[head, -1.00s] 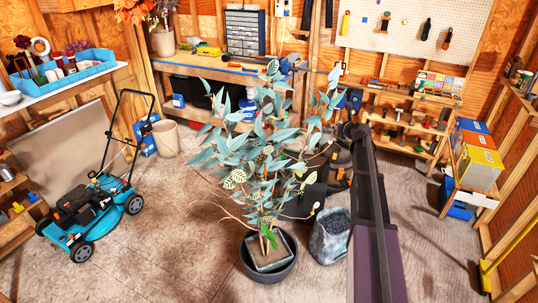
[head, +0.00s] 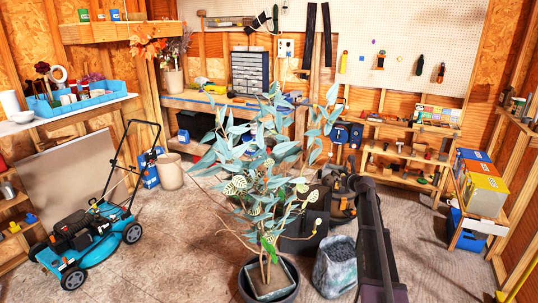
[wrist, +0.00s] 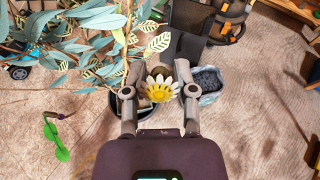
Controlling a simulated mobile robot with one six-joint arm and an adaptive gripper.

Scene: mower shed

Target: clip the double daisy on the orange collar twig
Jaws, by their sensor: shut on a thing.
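My gripper (wrist: 160,92) is shut on the double daisy (wrist: 159,89), a flower with white petals and a yellow middle, held upright between the fingertips in the wrist view. The potted plant (head: 262,190) has blue-green leaves, some striped cream and green, and thin bare twigs. In the wrist view its foliage (wrist: 95,40) fills the upper left, close to the left finger. One twig (wrist: 45,113) ends in a dark tip at the left, above a bright green sprig (wrist: 56,140). I cannot make out an orange collar on any twig. In the head view the daisy cannot be made out.
The plant's dark pot (head: 247,283) stands on the floor, with a grey fabric planter (head: 335,265) to its right. A blue mower (head: 90,235) is at the left. A workbench (head: 215,101) and shelves stand behind. Floor between mower and plant is clear.

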